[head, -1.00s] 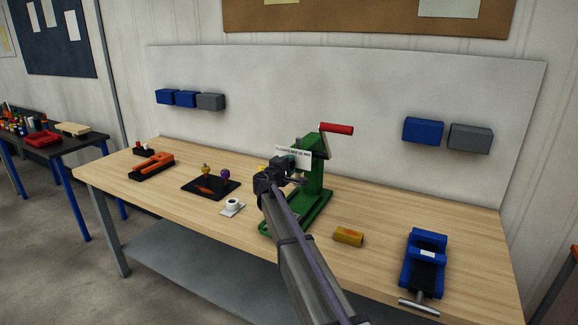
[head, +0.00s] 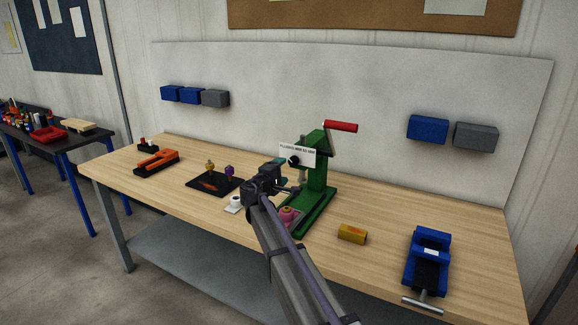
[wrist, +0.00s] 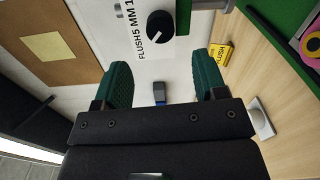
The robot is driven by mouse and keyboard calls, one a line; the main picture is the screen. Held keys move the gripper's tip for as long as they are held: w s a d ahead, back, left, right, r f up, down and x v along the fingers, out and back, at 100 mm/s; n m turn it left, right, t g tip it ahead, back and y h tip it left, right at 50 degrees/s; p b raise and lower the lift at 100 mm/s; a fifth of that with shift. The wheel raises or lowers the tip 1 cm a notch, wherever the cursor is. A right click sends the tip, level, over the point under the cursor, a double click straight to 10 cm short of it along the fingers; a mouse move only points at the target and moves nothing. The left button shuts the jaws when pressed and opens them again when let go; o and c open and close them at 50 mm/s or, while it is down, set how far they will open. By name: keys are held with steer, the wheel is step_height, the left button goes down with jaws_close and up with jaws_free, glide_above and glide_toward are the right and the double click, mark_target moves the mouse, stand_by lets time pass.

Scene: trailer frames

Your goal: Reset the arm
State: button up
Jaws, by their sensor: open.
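My gripper (head: 288,176) is in front of the green press (head: 319,183), raised above the wooden bench. The wrist view shows its two dark green fingers spread apart with nothing between them; my gripper (wrist: 164,82) is open and empty. The press has a red handle (head: 341,126) and a white label plate (head: 298,154) with a black knob. The plate (wrist: 138,32) and knob (wrist: 160,24) lie ahead of the fingers in the wrist view. A pink round part (head: 288,214) sits at the press base, partly hidden by my arm.
A white cup (head: 235,203) stands close left of my gripper in the picture. A dark tray (head: 207,186) and an orange tool (head: 157,160) lie further left. A yellow block (head: 352,233) and a blue vise (head: 428,262) stand right. Bench between block and vise is clear.

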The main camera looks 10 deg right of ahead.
steer(key=shift+v, duration=0.9)
steer(key=s+d+f+m+g+y, duration=0.1)
steer(key=s+d+f+m+g, duration=0.3)
steer(key=s, duration=0.4)
steer(key=s+d+f+m+g+y, duration=0.1)
steer(key=s+f+m+g, duration=0.25)
steer(key=s+f, duration=0.4)
steer(key=s+f+m+g+y, duration=0.2)
steer(key=s+g+y, duration=0.1)
steer(key=s, duration=1)
steer(key=s+d+f+m+g+y, duration=0.1)
steer(key=s+y, duration=0.4)
steer(key=s, duration=0.9)
step_height(320, 180, down, 2)
steer(key=m+g, duration=0.1)
steer(key=g, duration=0.1)
steer(key=shift+s+f+g+y, duration=0.2)
steer(key=shift+s+g+y, duration=0.15)
steer(key=shift+y, duration=0.05)
